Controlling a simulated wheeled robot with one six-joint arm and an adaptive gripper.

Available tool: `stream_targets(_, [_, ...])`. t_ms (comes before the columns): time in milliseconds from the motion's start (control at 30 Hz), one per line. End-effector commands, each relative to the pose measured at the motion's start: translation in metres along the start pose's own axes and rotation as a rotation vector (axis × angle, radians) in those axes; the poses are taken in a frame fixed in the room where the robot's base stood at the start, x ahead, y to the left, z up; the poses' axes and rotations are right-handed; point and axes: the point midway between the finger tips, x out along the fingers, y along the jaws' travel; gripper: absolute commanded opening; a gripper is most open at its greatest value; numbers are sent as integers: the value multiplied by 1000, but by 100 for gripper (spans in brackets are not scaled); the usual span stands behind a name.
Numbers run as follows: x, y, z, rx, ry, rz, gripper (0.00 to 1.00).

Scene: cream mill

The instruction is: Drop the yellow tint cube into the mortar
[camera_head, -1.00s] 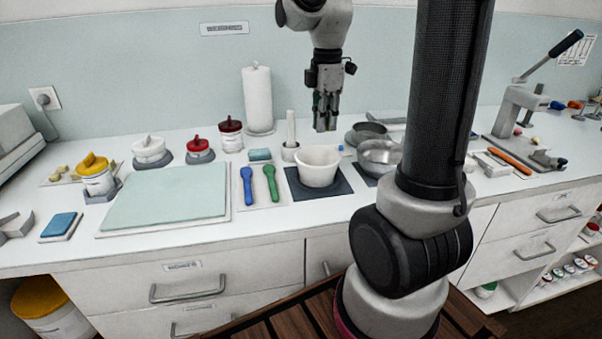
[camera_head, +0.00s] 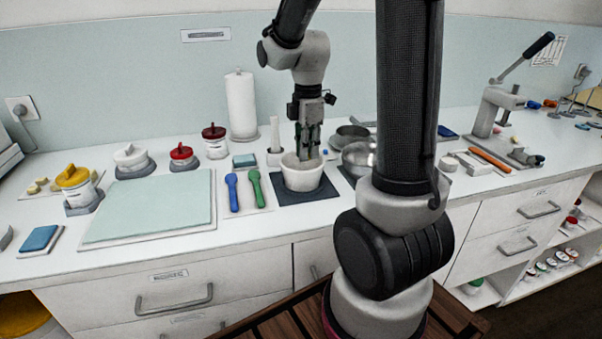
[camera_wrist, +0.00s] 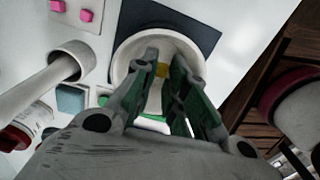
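The mortar (camera_head: 302,180) is a white bowl on a dark square mat on the counter. It also shows in the wrist view (camera_wrist: 121,71). My gripper (camera_head: 306,156) points down at the mortar's mouth in the head view, with its fingertips over or just inside the rim. In the wrist view, its green-padded fingers (camera_wrist: 164,68) come close together over the bowl. In the head view the cube is hidden.
A white upright pestle (camera_head: 275,135) in a holder stands just left of the mortar. A metal bowl (camera_head: 358,157) is close on its right. Blue (camera_head: 232,192) and green (camera_head: 256,190) spoons lie to the left. Two pink cubes (camera_wrist: 72,10) show in the wrist view.

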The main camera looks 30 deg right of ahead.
Motion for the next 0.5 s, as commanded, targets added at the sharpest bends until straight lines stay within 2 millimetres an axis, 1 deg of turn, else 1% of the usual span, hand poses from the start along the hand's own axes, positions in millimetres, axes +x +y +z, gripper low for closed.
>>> stream_targets(33, [0,0,0,0,0,0,28])
stream_targets(67, [0,0,0,0,0,0,33])
stream_targets(100, [0,0,0,0,0,0,36])
stream_targets(367, [0,0,0,0,0,1,36])
stream_targets(467, [-5,1,0,0,0,3,36])
stream_targets(500, [-10,1,0,0,1,5,36])
